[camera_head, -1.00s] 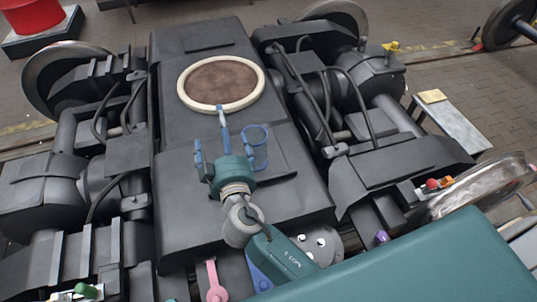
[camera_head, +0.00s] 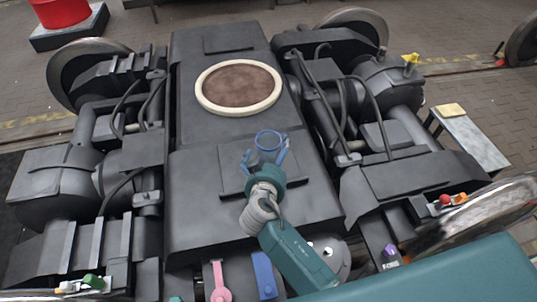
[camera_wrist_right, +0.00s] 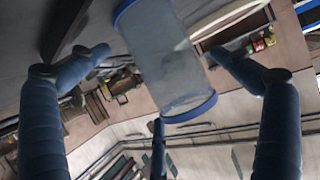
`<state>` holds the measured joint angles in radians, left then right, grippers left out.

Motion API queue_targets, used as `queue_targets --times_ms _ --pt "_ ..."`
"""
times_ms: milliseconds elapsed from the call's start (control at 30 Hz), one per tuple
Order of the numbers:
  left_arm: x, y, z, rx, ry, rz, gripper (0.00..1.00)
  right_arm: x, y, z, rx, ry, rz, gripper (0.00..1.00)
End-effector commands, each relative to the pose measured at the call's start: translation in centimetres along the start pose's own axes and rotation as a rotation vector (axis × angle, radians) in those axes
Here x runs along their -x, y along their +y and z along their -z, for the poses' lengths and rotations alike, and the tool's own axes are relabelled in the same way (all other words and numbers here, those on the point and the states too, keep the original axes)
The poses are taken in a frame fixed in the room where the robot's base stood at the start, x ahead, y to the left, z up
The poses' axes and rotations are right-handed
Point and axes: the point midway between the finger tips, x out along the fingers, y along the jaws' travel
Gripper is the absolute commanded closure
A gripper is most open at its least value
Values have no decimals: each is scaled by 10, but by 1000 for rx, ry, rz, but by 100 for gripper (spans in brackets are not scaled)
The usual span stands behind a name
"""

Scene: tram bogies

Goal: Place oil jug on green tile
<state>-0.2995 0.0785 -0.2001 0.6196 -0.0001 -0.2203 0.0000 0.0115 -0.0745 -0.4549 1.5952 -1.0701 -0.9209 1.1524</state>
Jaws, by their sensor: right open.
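A clear vessel with blue rims (camera_head: 269,141) is on the dark bogie deck, just past my right gripper (camera_head: 265,158). It may be the oil jug; I see no label. The right gripper is open, with blue fingers on either side of the vessel. In the right wrist view the vessel (camera_wrist_right: 167,55) appears tilted between the spread fingers (camera_wrist_right: 160,60). I cannot tell whether any finger touches it. I make out no green tile. My left gripper is not in view.
A round brown plate with a cream rim (camera_head: 239,88) lies on the bogie deck (camera_head: 215,195). Pipes and wheels flank the deck. A grey bench (camera_head: 470,137) with a yellow block (camera_head: 451,110) stands right. A red container (camera_head: 63,12) stands at the far left.

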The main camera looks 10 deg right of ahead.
Motion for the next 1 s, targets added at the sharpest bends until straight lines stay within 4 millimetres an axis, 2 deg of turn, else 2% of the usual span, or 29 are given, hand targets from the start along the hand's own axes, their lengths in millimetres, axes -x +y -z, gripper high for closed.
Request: queue_targets --times_ms 100,200,433,467,600,700,733,767,1000 --pt "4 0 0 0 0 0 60 -17 0 2 4 1 -1 0" --pt "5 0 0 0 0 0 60 -24 0 1 1 0 0 0" --pt "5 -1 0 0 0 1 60 -26 0 0 0 -1 1 0" --pt "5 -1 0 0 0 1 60 -26 0 0 1 -1 1 4" --pt "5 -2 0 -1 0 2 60 -26 0 0 1 -1 1 32" --pt "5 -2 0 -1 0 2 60 -25 0 0 1 -1 1 48" --pt "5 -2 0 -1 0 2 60 -25 -1 1 1 1 1 48" --pt "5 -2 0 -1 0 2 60 -25 -1 1 1 1 1 53" --pt "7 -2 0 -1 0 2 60 -25 0 4 0 1 1 53"
